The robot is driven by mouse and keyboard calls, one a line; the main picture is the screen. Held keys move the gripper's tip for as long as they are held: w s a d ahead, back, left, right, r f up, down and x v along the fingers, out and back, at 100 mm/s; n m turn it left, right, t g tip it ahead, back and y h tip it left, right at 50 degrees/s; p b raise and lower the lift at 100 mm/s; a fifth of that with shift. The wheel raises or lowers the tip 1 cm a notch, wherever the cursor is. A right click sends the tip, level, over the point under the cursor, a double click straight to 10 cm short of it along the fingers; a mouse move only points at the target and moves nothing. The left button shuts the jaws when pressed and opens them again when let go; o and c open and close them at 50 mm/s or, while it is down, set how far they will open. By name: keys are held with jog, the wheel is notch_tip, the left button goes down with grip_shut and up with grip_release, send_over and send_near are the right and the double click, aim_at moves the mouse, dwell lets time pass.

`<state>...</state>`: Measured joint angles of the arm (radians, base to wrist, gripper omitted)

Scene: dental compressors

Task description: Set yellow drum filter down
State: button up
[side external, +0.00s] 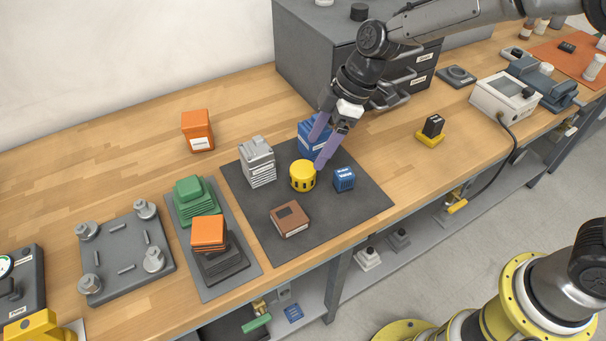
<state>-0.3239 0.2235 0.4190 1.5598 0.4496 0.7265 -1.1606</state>
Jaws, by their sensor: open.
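The yellow drum filter (302,176) stands upright on the dark grey mat (345,213), near the mat's middle. My gripper (317,153) is open, its two purple fingers pointing down just above and behind the drum. The right fingertip overlaps the drum's upper right edge in the picture; I cannot tell whether it touches. The left finger shows in front of a larger blue block (308,143) behind the drum.
On the mat, a grey finned block (257,163) stands left, a brown block (290,219) in front and a small blue block (344,179) right of the drum. An orange block (197,131) stands behind. Grey drawers (300,60) stand at the back. The mat's front right is clear.

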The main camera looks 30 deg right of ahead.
aim_at(303, 168)
jog(key=shift+a+x, duration=0.1)
jog(key=shift+x, duration=1.85)
jog(key=shift+a+x, duration=0.15)
jog(key=shift+x, duration=1.75)
jog(key=shift+r, duration=0.15)
jog(key=c, duration=1.2)
jog(key=shift+r, duration=0.15)
